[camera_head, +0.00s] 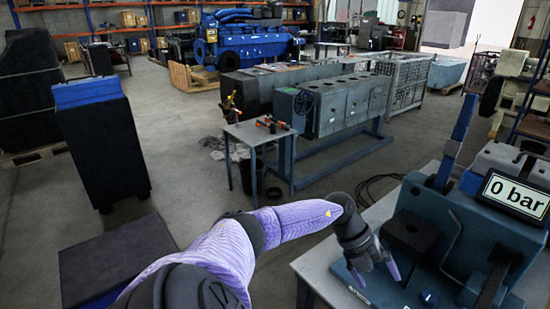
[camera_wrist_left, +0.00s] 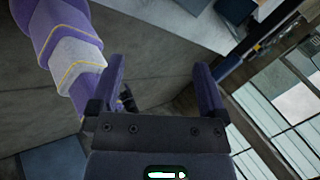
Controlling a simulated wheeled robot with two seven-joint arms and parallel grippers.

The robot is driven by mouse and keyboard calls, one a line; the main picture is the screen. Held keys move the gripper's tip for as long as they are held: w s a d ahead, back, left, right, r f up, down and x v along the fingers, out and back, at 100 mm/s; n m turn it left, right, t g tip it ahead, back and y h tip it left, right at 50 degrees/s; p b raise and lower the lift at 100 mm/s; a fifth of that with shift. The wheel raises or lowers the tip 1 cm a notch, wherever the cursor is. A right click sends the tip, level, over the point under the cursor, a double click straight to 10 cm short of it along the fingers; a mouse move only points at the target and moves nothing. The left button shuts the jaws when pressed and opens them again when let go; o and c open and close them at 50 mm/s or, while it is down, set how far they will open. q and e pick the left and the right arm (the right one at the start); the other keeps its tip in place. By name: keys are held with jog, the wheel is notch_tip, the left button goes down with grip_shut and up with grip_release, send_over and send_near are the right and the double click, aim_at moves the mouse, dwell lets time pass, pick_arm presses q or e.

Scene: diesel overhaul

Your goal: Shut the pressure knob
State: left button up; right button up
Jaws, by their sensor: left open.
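The blue-green test machine (camera_head: 455,240) stands on a bench at the right of the head view. Its display (camera_head: 515,196) reads 0 bar. A tall blue lever (camera_head: 458,138) rises from it. I cannot pick out the pressure knob for certain; a small dark part (camera_head: 428,298) shows low on the machine's front. My left gripper (camera_head: 377,274) is open and empty, with purple fingers pointing down beside the machine's left front. In the left wrist view the gripper (camera_wrist_left: 160,72) has nothing between its fingers. My right gripper is out of view.
The bench top (camera_head: 335,258) has bare room left of the machine. A small table (camera_head: 258,131) with tools and a long grey engine block (camera_head: 345,105) stand farther back. A dark cabinet (camera_head: 102,150) stands at the left. Open floor lies between.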

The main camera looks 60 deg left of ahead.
pick_arm(q)
jog(key=s+a+f+n+t+y, duration=0.1)
jog(key=s+a+f+n+y, duration=0.2)
jog(key=a, duration=0.4)
jog(key=s+a+f+n+t+y, duration=0.2)
jog(key=s+a+f+n+y, duration=0.2)
jog(key=a+n, duration=0.3)
jog(key=s+a+f+n+t+y, duration=0.1)
jog(key=s+a+f+n+y, duration=0.2)
jog(key=a, duration=0.6)
jog(key=shift+s+f+n+t+y, duration=0.2)
jog(key=shift+s+n+t+y, duration=0.2)
jog(key=shift+s+n, duration=0.65)
jog(key=shift+w+a, duration=0.1)
jog(key=shift+w, duration=0.1)
